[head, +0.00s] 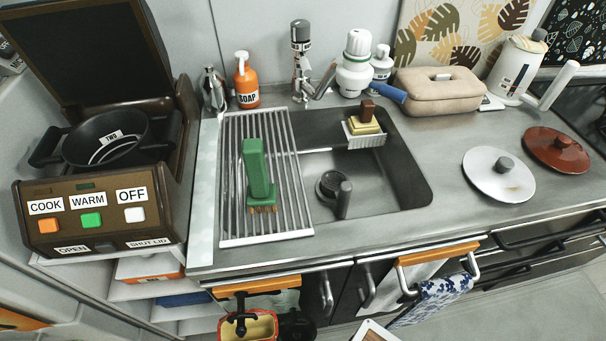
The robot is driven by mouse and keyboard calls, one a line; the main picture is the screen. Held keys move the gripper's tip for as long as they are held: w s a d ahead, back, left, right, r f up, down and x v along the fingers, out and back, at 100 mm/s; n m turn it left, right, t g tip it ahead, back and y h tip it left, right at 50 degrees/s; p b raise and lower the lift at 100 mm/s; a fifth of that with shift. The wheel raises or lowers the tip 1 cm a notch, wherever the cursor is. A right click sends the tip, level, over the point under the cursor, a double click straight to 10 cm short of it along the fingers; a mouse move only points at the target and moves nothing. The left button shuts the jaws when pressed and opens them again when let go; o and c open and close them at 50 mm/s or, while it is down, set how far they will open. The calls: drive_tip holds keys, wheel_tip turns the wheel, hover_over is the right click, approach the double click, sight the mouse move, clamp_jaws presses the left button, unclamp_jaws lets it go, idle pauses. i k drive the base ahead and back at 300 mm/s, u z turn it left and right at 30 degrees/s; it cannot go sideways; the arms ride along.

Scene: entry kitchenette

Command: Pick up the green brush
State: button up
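The green brush (257,170) is on the metal drying rack (232,226) to the left of the sink basin. Its thick green handle points up and toward the back, and its brown bristles face down at the rack's slats. Nothing is holding it. My gripper is not in view.
A brown cooker (100,205) with an open lid stands left of the rack. An orange soap bottle (246,82) and a faucet (301,75) stand behind it. The sink basin (390,185) holds a caddy (363,138) with a yellow sponge.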

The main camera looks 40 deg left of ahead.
sight(260, 192)
drive_tip(key=z, duration=0.05)
drive_tip(key=k, duration=0.55)
drive_tip(key=u, duration=1.1)
drive_tip(key=i, duration=0.5)
